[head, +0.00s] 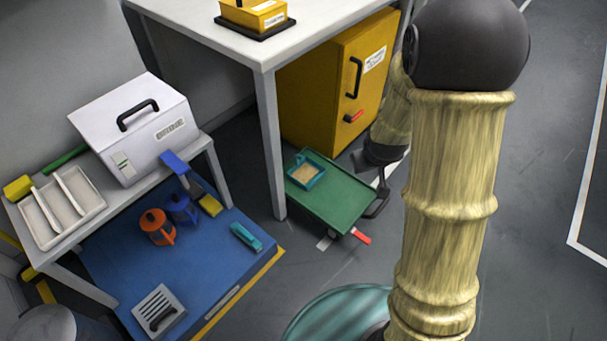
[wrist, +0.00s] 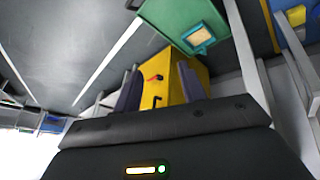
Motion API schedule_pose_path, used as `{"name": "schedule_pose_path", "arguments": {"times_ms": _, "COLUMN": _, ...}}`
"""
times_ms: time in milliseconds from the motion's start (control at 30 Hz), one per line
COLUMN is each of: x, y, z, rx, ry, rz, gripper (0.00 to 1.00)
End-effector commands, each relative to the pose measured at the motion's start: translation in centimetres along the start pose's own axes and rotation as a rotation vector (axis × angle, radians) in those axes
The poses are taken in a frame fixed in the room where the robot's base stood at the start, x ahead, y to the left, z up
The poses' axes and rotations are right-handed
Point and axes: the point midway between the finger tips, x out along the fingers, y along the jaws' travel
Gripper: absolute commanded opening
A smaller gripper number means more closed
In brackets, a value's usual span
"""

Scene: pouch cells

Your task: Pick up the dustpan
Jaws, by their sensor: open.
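I cannot tell for certain which object is the dustpan. The yellow cabinet (wrist: 172,85) shows beyond the fingers. In the head view my arm hides much of the gripper, which is near the green cart, far to the right of the grey pan. The pan is not seen in the wrist view.
A green cart (head: 338,205) carries a teal tray (head: 318,181). The yellow cabinet (head: 327,92) stands behind it. Orange (head: 157,228) and blue (head: 182,209) jugs and a teal tool (head: 246,238) share the platform. A low bench (head: 90,237) bears a white case (head: 135,130).

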Motion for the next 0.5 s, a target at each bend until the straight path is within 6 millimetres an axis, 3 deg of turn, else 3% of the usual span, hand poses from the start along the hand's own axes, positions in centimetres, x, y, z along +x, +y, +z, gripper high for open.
{"name": "schedule_pose_path", "arguments": {"times_ms": 33, "x": 2.8, "y": 0.0, "z": -0.5, "rx": -0.049, "ry": 0.019, "rz": 0.025, "gripper": 0.41}}
{"name": "schedule_pose_path", "arguments": {"times_ms": 100, "x": 5.6, "y": 0.3, "z": -1.6, "rx": -0.119, "ry": 0.057, "rz": 0.067, "gripper": 0.41}}
{"name": "schedule_pose_path", "arguments": {"times_ms": 500, "x": 20.4, "y": 0.8, "z": -5.6, "rx": -0.617, "ry": 0.246, "rz": 0.372, "gripper": 0.41}}
